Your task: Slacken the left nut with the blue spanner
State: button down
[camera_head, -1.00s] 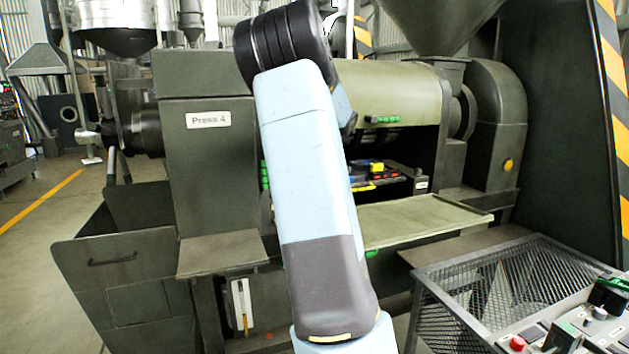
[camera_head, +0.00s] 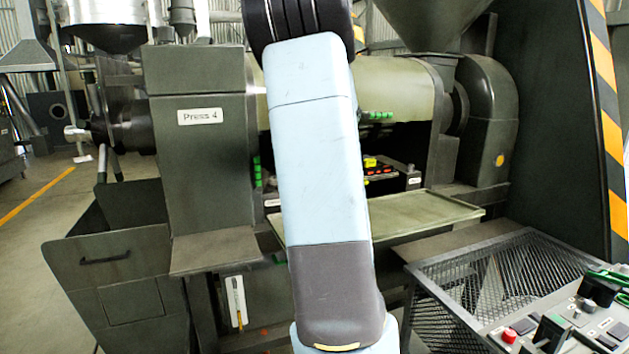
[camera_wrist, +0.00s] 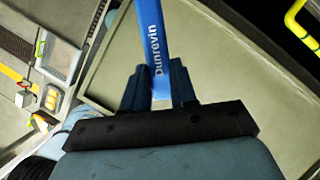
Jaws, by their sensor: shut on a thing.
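A pale green tray (camera_wrist: 215,70) lies behind the spanner and gripper. In the head view my arm stands in front of the press, and my gripper and the spanner do not show. I cannot make out the left nut in either view.
The press (camera_head: 205,150), labelled "Press 4", has an opening with the pale tray (camera_head: 435,216) below it. Small red and yellow items (camera_head: 378,168) sit inside. A mesh-topped unit (camera_head: 480,270) with controls is at front right. A yellow rail (camera_wrist: 300,28) shows at the wrist view's top right.

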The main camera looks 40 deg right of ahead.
jog(key=shift+s+a+r, duration=0.1)
jog(key=shift+s+a, duration=0.1)
jog(key=shift+s, duration=0.45)
jog(key=shift+s+a+r, duration=0.1)
jog(key=shift+s+a, duration=0.1)
jog(key=shift+s, duration=0.45)
jog(key=shift+s+a+r, duration=0.1)
jog(key=shift+s+a, duration=0.1)
jog(key=shift+s, duration=0.45)
